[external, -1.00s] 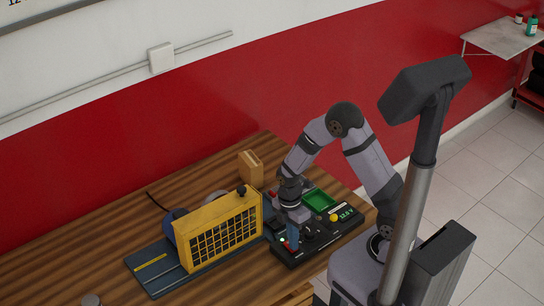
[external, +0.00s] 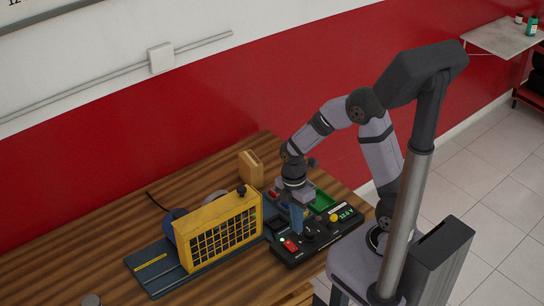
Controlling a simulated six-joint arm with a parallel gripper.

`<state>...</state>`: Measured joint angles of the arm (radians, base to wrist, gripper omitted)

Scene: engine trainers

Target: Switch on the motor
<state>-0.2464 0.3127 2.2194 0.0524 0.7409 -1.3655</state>
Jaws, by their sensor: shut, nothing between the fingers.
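The black control panel (external: 322,239) lies near the table's front right edge. A red switch (external: 290,245) shows on its front left part; I cannot tell its position. A black knob (external: 309,237), a yellow button (external: 333,218) and a small display with green digits (external: 346,214) are also on it. The motor (external: 179,214) is mostly hidden behind a yellow mesh guard (external: 220,232); I cannot tell whether it turns. My gripper (external: 297,231) has blue fingers, shut and empty, pointing down over the panel just behind the red switch, apparently clear of it.
The yellow guard stands on a dark blue base (external: 155,268) left of the panel. The wooden table (external: 60,262) is mostly clear at left.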

